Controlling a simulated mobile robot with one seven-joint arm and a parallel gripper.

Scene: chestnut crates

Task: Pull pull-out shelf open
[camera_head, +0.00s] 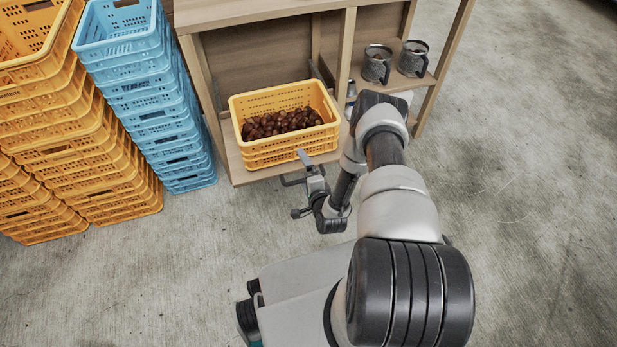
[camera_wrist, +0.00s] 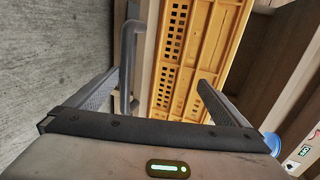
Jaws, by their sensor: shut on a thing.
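The pull-out shelf (camera_head: 243,175) is a pale wooden board low in the left bay of a wooden cabinet. A yellow crate (camera_head: 285,151) of chestnuts stands on it and hides most of the board. I cannot tell how far out the shelf stands. My gripper (camera_head: 305,172) is at the shelf's front edge, just in front of the crate. The exact contact is hard to see. The yellow crate's slotted side (camera_wrist: 185,60) is beyond.
Stacked blue crates (camera_head: 165,125) and orange crates (camera_head: 85,150) stand left of the cabinet (camera_head: 265,12). Two dark metal mugs (camera_head: 377,66) (camera_head: 413,58) stand on the cabinet's right-hand shelf. The concrete floor in front and to the right is clear.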

